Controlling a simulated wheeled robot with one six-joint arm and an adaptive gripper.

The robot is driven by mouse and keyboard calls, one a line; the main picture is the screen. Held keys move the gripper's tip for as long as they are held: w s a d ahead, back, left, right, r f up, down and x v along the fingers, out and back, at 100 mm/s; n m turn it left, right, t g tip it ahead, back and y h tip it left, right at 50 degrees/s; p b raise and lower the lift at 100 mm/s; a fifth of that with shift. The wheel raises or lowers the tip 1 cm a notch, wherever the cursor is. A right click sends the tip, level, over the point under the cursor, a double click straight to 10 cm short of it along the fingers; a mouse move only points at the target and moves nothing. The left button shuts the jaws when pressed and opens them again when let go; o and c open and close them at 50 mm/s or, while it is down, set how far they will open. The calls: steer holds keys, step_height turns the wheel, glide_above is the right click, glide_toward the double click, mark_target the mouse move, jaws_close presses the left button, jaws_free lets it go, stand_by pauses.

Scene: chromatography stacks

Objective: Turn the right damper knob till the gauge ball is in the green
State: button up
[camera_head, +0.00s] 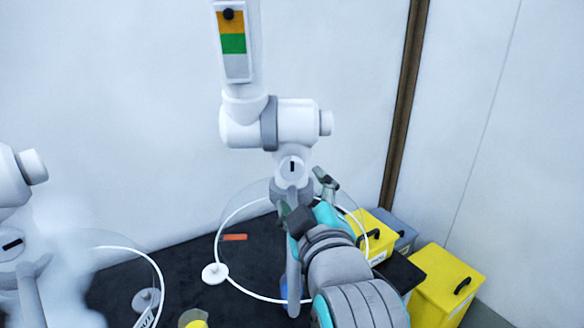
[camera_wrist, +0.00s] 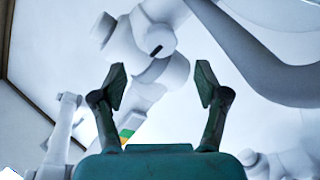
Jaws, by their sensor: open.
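The right extraction stack's gauge (camera_head: 233,62) is a strip with orange at the top, green in the middle and grey below. Its black ball (camera_head: 228,14) sits at the top of the orange, above the green. The right damper knob (camera_head: 292,167) looks like the pale round face with a black mark, low on the white joint; a black-marked part also shows in the wrist view (camera_wrist: 155,50). My gripper (camera_head: 304,193) is open and empty just below the knob, apart from it as far as I can see. Its two fingers also show spread in the wrist view (camera_wrist: 160,84).
A second white stack (camera_head: 22,200) with a black mark stands at the left. A clear, white-rimmed hood (camera_head: 220,240) surrounds the area under the right stack. Yellow bins (camera_head: 450,280) with black handles stand at the lower right. The wall behind is bare.

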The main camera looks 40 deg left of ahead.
mark_target(293, 172)
steer(key=x, duration=0.8)
steer(key=shift+w+a, duration=0.15)
steer(key=shift+w, duration=0.1)
steer(key=c, duration=1.2)
